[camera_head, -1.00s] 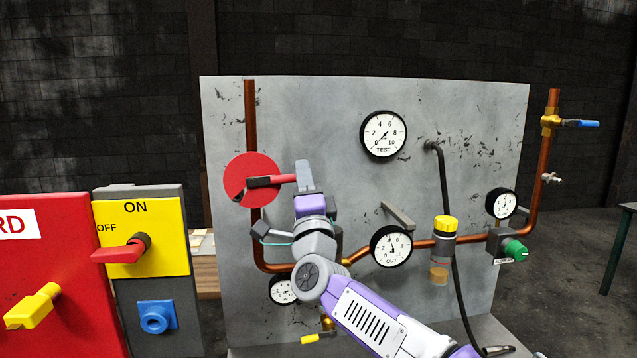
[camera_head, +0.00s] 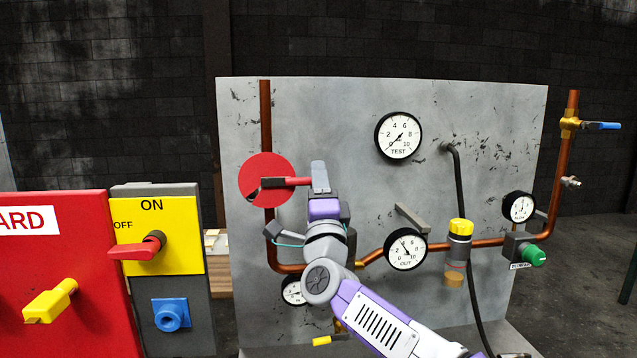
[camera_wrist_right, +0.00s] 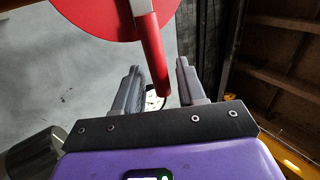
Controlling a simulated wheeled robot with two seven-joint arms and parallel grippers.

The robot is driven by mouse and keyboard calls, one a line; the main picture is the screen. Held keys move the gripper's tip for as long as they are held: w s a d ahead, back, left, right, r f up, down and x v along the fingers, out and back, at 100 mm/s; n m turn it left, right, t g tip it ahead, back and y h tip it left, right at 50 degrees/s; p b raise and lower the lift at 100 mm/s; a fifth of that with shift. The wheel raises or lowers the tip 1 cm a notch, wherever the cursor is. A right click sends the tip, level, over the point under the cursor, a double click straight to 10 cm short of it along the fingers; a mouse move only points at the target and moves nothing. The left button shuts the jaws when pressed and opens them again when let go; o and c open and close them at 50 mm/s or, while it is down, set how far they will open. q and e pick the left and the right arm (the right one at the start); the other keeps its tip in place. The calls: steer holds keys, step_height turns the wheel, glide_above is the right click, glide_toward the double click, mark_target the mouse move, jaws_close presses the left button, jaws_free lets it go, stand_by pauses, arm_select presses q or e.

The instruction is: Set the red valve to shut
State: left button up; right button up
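The red valve has a red disc (camera_head: 264,166) on the vertical copper pipe at the panel's left, with a red lever handle (camera_head: 287,183) lying about level across the pipe. My right gripper (camera_head: 319,175) is at the handle's right end. In the right wrist view the handle (camera_wrist_right: 151,60) reaches down between the two fingers of my right gripper (camera_wrist_right: 160,82), which stand apart; gaps show beside it. Whether either finger touches it is not clear. The disc (camera_wrist_right: 110,15) fills the top of that view. My left gripper is not in view.
A grey panel (camera_head: 330,120) carries copper pipes, a TEST gauge (camera_head: 398,135), an OUT gauge (camera_head: 405,249), a green knob (camera_head: 533,256) and a blue-handled valve (camera_head: 600,126). A yellow switch box with a red switch handle (camera_head: 135,250) and a red cabinet (camera_head: 75,265) stand at the left.

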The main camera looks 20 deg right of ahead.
steer(key=b+v, duration=0.1)
steer(key=v, duration=0.6)
steer(key=shift+s+f, duration=0.15)
steer(key=shift+s, duration=0.1)
stand_by(0.4)
